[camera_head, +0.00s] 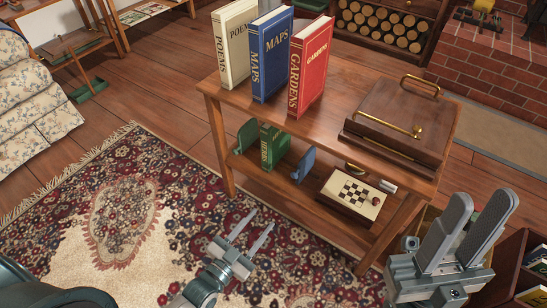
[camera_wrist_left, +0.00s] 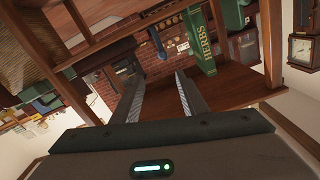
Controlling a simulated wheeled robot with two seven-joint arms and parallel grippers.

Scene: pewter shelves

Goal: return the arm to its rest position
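My left gripper (camera_head: 261,220) is held over the rug in front of the wooden shelf table, its two fingers apart with nothing between them. In the left wrist view the same gripper (camera_wrist_left: 160,80) is open and empty, with a green HERBS book (camera_wrist_left: 200,45) in view beyond the fingers. My right gripper (camera_head: 485,200) is at the lower right of the head view, beside the table's right end. Its two fingers stand apart with a narrow gap and hold nothing visible.
The table (camera_head: 330,72) bears upright books POEMS (camera_head: 232,50), MAPS (camera_head: 271,60) and GARDENS (camera_head: 309,72), and a wooden box (camera_head: 400,115). Its lower shelf holds a green book (camera_head: 272,145) and a chessboard box (camera_head: 354,194). The rug (camera_head: 120,215) is clear at left.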

